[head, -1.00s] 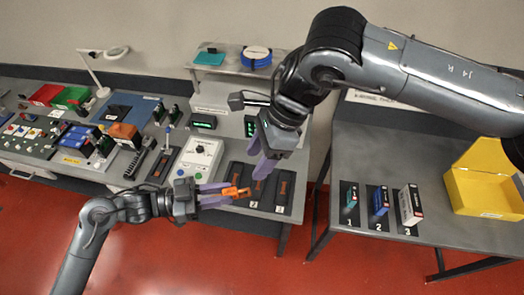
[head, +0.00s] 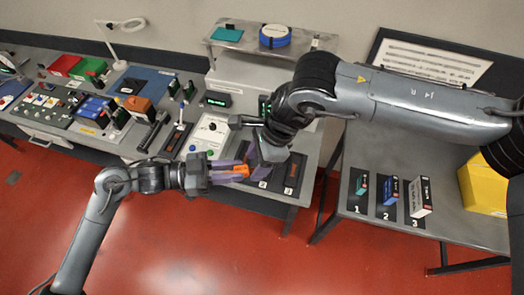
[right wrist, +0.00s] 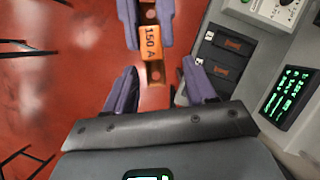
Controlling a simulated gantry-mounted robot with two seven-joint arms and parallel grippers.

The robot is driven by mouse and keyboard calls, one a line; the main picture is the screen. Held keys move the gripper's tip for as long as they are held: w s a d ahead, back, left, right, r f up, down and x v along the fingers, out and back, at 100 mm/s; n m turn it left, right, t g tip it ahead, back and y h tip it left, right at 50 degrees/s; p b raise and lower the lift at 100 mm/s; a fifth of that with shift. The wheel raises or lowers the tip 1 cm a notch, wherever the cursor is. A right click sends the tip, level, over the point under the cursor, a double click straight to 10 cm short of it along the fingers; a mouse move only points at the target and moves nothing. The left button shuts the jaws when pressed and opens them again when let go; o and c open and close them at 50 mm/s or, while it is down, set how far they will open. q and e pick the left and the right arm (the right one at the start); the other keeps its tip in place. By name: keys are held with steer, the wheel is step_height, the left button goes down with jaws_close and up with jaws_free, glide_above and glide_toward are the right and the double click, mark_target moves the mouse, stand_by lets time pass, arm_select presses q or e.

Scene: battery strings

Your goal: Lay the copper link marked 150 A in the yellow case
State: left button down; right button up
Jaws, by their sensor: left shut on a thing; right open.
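The copper link with an orange sleeve marked 150 A (right wrist: 152,42) is held at one end in my left gripper (head: 232,171), whose fingers also show at the top of the right wrist view. Its free copper end points toward my right gripper (right wrist: 160,88). That gripper is open, its purple fingers on either side of the free end and apart from it. In the head view the orange sleeve (head: 241,170) shows between the two grippers. The yellow case (head: 482,188) stands on the right table, partly hidden by my right arm.
Small boxes on numbered mats (head: 388,190) stand on the right table. A gap over red floor separates bench and table.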

steer(key=shift+a+f, duration=0.15)
steer(key=shift+f, duration=0.25)
arm_select(q)
steer(key=shift+s+d, duration=0.1)
arm_select(e)
jaws_close()
arm_select(q)
steer(key=c, duration=1)
jaws_free()
steer(key=shift+o, duration=0.8)
